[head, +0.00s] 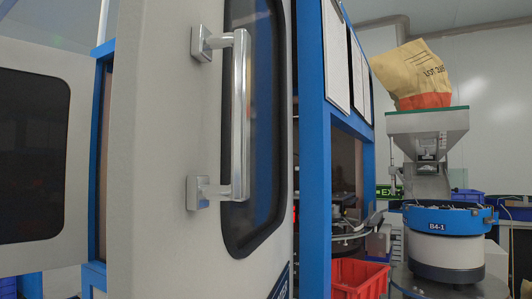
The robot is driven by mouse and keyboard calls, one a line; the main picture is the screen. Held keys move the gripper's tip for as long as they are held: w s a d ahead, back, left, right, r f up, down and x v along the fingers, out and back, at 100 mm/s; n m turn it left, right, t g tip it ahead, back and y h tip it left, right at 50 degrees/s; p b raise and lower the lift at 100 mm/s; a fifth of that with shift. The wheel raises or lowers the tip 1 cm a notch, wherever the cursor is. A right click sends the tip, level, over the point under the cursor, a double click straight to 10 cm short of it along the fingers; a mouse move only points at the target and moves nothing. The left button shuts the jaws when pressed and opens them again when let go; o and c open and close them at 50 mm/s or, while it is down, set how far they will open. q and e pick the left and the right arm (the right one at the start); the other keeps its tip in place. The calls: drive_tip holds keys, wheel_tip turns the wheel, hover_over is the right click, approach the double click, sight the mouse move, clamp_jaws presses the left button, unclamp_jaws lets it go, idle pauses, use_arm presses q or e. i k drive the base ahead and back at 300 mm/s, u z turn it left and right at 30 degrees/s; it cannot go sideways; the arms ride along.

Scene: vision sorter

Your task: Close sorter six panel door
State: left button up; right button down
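A light grey panel door (158,150) of the sorter stands swung out close in front of me. It has a silver vertical bar handle (240,115) on two square mounts and a dark window with rounded corners (262,190). The blue sorter frame (315,150) shows right behind the door's right edge, and another blue post (96,275) shows to its left. Another grey panel with a dark window (30,150) is at the far left. Neither of my grippers is in view.
At the right, a blue bowl feeder marked B4-1 (447,220) stands on a metal table, below a hopper (428,130) holding a yellow and red sack (415,68). A red bin (358,278) sits low beside the sorter frame. Blue bins (467,195) stand farther back.

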sight(201, 191)
drive_tip(key=u, duration=1.35)
drive_tip(key=k, duration=1.05)
drive_tip(key=z, duration=1.1)
